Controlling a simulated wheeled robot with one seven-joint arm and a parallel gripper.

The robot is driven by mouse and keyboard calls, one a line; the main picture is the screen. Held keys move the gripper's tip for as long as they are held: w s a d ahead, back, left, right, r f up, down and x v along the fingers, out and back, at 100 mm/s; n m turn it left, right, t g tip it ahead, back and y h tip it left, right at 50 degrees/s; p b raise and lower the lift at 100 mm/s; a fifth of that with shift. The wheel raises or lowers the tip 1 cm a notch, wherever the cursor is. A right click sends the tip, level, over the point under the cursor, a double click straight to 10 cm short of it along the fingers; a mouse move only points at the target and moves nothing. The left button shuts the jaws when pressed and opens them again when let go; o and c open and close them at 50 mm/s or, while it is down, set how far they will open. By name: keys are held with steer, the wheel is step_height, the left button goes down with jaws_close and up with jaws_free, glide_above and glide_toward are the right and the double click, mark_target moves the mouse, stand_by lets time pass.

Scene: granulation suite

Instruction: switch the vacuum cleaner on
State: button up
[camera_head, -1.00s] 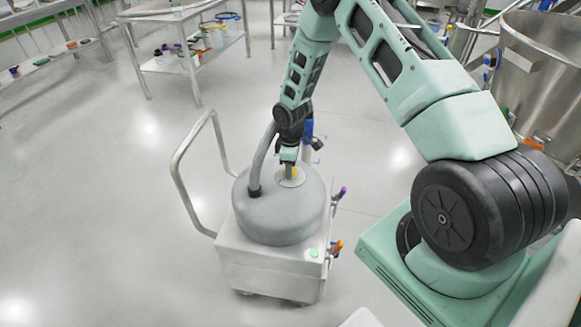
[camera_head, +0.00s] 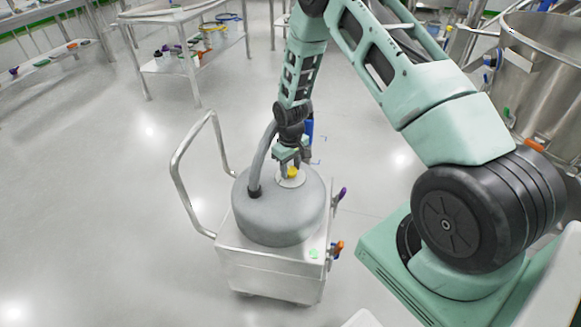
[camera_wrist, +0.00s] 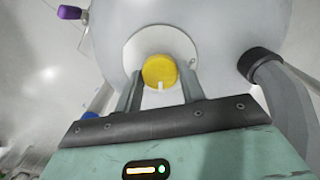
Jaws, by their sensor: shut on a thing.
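The vacuum cleaner (camera_head: 270,270) is a pale steel box on a low base with a domed grey lid (camera_head: 275,215). A yellow knob (camera_head: 292,173) sits on a pale round plate on the lid. In the wrist view the yellow knob (camera_wrist: 160,71) has a white mark at its lower edge, toward my gripper. My gripper (camera_wrist: 164,77) is above the lid with its two fingers on either side of the knob, shut on it. The head view also shows my gripper (camera_head: 291,166) at the knob.
A grey hose (camera_head: 262,160) rises from the lid beside my gripper. A push handle (camera_head: 182,170) stands at the left. Purple (camera_head: 342,193) and orange (camera_head: 339,246) fittings stick out at the right. A steel vessel (camera_head: 545,85) stands far right. The floor at left is clear.

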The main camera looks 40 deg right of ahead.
mark_target(290, 170)
stand_by(0.4)
steer(key=o, duration=1)
steer(key=shift+c, duration=0.2)
step_height(290, 170, up, 17)
steer(key=shift+r, duration=0.2)
steer(key=s+a+r+n+p, duration=0.1)
steer(key=s+a+r+n, duration=0.1)
steer(key=s+a+r, duration=0.7)
steer(key=s+a+r+n+p, duration=0.1)
steer(key=s+a+r, duration=0.25)
steer(key=a, duration=0.85)
steer(key=s+a+r+n+p, duration=0.1)
steer(key=s+a+r, duration=0.1)
steer(key=s, duration=0.7)
steer(key=s+a+r+n+p, duration=0.1)
steer(key=s+a+r+n, duration=0.1)
steer(key=s, duration=0.7)
steer(key=shift+a+y, duration=0.3)
steer(key=shift+a, duration=0.35)
